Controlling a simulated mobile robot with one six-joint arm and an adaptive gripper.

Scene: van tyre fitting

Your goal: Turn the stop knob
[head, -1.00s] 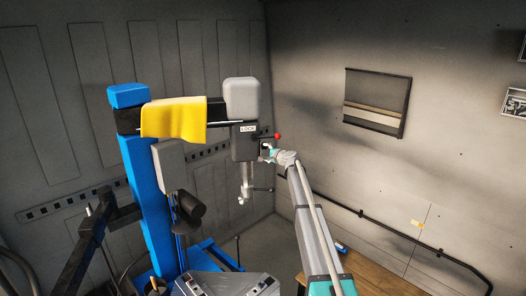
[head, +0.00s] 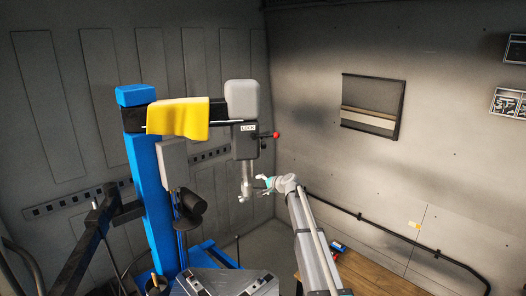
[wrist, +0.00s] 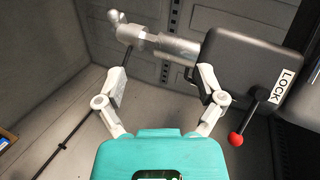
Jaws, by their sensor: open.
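The tyre machine's grey head (head: 242,141), marked LOCK, carries a lever with a red ball (head: 277,135); the ball also shows in the wrist view (wrist: 236,139). A pale metal shaft (head: 245,178) hangs below the head. In the wrist view the shaft (wrist: 172,47) lies beyond my fingertips, with a dark part (wrist: 190,76) beside the right finger. I cannot tell whether this is the stop knob; no part is labelled so. My gripper (head: 266,183) is to the right of the shaft, below the lever. In the wrist view my gripper (wrist: 163,75) is open and empty.
A blue column (head: 157,190) with a yellow cover (head: 178,117) stands left of the head. A wooden bench (head: 375,275) is at lower right. A dark pipe (head: 385,228) runs along the right wall.

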